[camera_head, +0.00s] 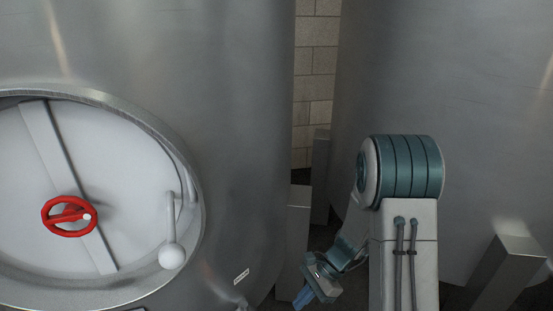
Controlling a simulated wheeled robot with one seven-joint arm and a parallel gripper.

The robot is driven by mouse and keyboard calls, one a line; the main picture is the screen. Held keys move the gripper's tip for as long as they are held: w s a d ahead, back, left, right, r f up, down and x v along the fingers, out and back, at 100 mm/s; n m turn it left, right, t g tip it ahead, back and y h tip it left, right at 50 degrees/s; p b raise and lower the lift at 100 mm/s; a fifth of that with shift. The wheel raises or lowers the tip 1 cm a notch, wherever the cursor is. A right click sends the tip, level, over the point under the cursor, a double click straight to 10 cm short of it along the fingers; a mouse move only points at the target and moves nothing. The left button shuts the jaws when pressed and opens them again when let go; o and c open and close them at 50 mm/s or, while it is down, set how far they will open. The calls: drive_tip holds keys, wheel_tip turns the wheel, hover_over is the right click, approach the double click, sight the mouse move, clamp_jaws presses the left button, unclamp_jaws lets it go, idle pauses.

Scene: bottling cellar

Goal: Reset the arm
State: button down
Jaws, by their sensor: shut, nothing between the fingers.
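My arm stands at the right of the head view, its teal elbow raised and its far links folded down behind the upright link. My gripper (304,297) shows small and blue at the bottom edge, pointing down and to the left. It is shut and holds nothing that I can see. Its tip is close to the bottom edge of the picture.
A large steel tank (235,130) fills the left, with a round hatch (25,160), a red handwheel (69,216) and a white-knobbed lever (172,256). Another tank (480,90) stands behind my arm. A narrow gap between them shows a block wall (316,60).

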drive_tip(key=s+d+r+n+t+h+p, duration=0.2)
drive_tip(key=s+r+n+p, duration=0.2)
drive_tip(key=r, duration=0.9)
drive_tip(key=s+d+r+n+t+h+p, duration=0.2)
drive_tip(key=r+p, duration=0.5)
drive_tip(key=r, duration=0.6)
drive_tip(key=s+d+r+n+t+h+p, duration=0.1)
drive_tip(key=s+d+r+n+h+p, duration=0.2)
drive_tip(key=r, duration=1)
drive_tip(key=s+n+p, duration=0.3)
drive_tip(key=n, duration=0.1)
drive_tip(key=shift+s+d+r+t, duration=0.15)
drive_tip(key=shift+t, duration=0.25)
